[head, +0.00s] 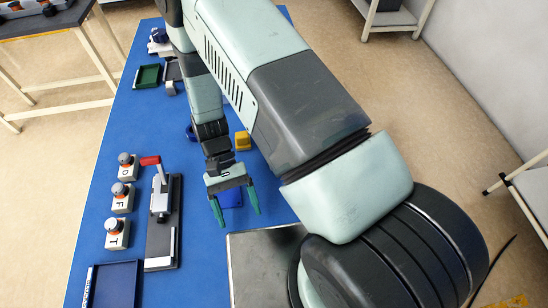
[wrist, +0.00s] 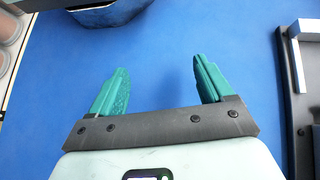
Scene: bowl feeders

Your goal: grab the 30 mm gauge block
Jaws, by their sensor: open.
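I cannot pick out the 30 mm gauge block in either view; it is hidden or too small to tell. My gripper (head: 238,218) hangs over the blue table with its two green fingers spread. In the wrist view my gripper (wrist: 160,65) is open, with only bare blue table (wrist: 160,110) between the fingers. A dark blue item (wrist: 105,12), cut off by the top edge, lies beyond the fingertips there.
A toggle clamp fixture (head: 164,225) with a red handle stands left of my gripper, beside knobbed blocks marked D (head: 127,172), F (head: 121,203) and T (head: 116,240). A dark blue tray (head: 115,284) lies front left. A yellow item (head: 243,140) and green tray (head: 148,76) are farther back.

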